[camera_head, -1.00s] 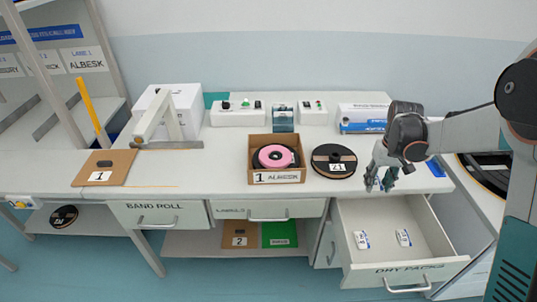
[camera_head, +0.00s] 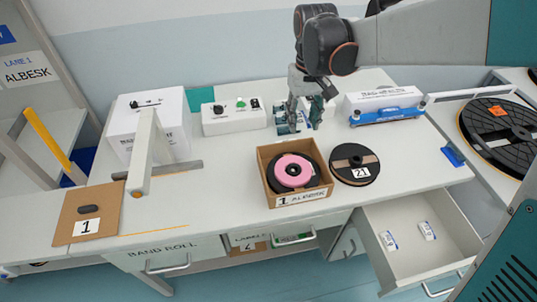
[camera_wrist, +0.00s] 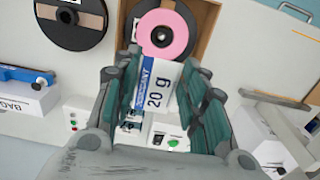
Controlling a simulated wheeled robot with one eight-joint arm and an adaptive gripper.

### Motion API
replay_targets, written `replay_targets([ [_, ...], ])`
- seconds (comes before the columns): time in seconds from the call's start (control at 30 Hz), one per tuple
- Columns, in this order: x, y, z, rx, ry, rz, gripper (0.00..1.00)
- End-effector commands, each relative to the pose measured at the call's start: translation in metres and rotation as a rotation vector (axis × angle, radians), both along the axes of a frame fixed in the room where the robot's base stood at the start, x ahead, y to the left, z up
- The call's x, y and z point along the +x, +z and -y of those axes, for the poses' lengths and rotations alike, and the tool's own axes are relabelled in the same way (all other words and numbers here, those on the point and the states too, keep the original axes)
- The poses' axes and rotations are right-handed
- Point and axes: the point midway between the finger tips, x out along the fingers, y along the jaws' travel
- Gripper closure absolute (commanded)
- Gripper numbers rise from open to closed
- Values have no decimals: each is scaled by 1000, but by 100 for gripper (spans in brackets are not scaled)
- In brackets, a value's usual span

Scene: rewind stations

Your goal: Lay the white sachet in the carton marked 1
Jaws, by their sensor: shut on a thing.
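My gripper (camera_head: 304,104) is shut on a white sachet with a blue band (camera_wrist: 157,85), printed "20 g". In the head view the gripper hangs over the back of the bench, behind the carton marked 1. The open brown carton (camera_head: 300,199) stands mid-bench, labelled "1 ALBESK". Inside lie a black reel and a pink ring (camera_head: 293,170). In the wrist view the carton (camera_wrist: 207,32) lies beyond the fingertips, and the sachet's far end overlaps the view of the pink ring.
A black reel marked 21 (camera_head: 355,164) sits right of the carton. An open drawer (camera_head: 455,262) holds two more sachets. A white control box (camera_head: 233,117) and a blue-white box (camera_head: 385,104) stand at the back. A flat brown board marked 1 (camera_head: 70,212) lies at left.

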Motion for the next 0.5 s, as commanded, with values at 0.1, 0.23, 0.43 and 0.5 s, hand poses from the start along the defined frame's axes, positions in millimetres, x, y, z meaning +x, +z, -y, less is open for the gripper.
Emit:
replay_targets([
  [0.1, -13, -24, -7, 0, 19, 0, 74],
  [0.23, -13, -58, -7, 0, 19, 0, 74],
  [0.43, -11, -107, -6, 0, 17, 0, 74],
  [0.5, -11, -121, -6, 0, 16, 0, 74],
])
